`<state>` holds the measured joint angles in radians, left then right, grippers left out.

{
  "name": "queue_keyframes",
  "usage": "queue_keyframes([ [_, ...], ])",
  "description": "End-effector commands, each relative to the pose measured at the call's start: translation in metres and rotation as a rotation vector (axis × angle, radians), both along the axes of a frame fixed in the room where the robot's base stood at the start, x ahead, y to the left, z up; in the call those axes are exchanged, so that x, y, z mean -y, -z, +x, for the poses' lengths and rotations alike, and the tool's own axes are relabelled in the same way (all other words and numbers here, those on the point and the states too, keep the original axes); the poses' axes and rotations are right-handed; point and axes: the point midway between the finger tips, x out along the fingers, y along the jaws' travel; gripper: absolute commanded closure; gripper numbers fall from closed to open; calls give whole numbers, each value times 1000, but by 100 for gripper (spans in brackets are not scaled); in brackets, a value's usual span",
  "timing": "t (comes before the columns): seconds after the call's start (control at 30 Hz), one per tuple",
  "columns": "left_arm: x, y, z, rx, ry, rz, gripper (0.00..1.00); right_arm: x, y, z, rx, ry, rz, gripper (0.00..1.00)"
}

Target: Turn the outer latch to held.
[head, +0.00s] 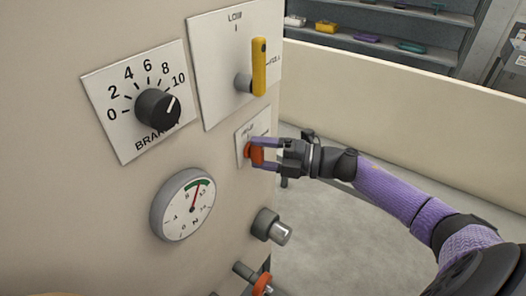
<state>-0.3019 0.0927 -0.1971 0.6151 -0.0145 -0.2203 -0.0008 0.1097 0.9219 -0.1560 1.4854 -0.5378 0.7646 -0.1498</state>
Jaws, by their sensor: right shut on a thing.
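A small red-orange latch handle (257,156) sits on a white label plate (242,137) on the machine's front, below the yellow lever. My right gripper (262,152) reaches in from the right and is shut on this handle, with its purple fingers on either side of it. The plate's lettering is partly covered and too small to read, so I cannot tell the latch's marked position. My left gripper is not in view.
A yellow lever (259,67) stands upright on a plate marked LOW, just above my right gripper. A black brake knob (158,108) and a round gauge (183,205) are to the left. A grey cylinder (271,227) and an orange part (262,284) stick out below.

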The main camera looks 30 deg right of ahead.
Motion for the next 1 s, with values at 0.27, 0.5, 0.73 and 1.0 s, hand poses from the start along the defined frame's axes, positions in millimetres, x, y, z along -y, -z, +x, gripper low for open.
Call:
queue_keyframes([
  [0.27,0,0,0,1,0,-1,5,0,2,0,3,-1,-14,85],
  [0.5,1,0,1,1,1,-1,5,0,2,0,3,-1,-14,16],
  [0.73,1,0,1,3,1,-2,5,0,1,0,4,0,-12,0],
  [1.0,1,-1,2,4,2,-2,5,20,1,-21,-1,1,-13,0],
])
